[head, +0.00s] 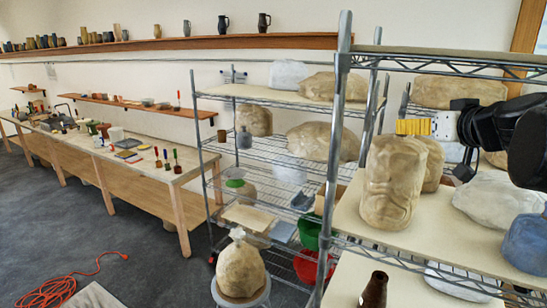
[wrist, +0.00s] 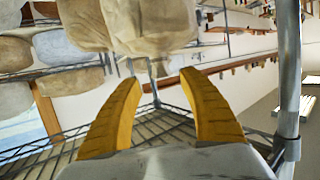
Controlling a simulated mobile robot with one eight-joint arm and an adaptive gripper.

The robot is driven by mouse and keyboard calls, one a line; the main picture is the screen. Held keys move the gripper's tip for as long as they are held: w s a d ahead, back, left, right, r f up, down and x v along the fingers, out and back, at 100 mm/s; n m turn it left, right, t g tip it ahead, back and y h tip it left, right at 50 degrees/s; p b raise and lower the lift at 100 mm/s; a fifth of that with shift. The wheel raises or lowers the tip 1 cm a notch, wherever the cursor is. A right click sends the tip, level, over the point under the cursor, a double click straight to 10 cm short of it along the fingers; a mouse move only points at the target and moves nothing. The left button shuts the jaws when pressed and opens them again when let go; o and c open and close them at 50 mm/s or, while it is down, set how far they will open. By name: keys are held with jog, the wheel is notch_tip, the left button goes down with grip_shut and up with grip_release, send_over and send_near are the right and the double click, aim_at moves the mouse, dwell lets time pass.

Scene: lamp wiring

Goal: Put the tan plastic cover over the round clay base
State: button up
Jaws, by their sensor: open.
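A tall tan plastic-wrapped bundle (head: 393,185) stands upright on the near right shelf. Wrinkled tan plastic covers its outside, and no bare clay shows, so I cannot tell a separate cover from a round base. It also shows at the top of the wrist view (wrist: 150,25). My gripper (head: 413,127) is at the bundle's top in the head view, with yellow fingers. In the wrist view the gripper (wrist: 160,77) is open, with nothing between its fingers. The bundle lies beyond the fingertips; contact is not clear.
Another tan bundle (head: 430,160) stands close behind. A metal post (head: 334,150) rises at left. Another tan wrapped lump (head: 241,268) sits on a round stool below.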

aim_at(400, 139)
jog(key=p+x, duration=0.1)
jog(key=x, duration=0.5)
jog(key=shift+w+f, duration=0.1)
jog(key=shift+s+a, duration=0.1)
jog(key=shift+s, duration=0.2)
jog(key=shift+c, duration=0.4)
grip_shut()
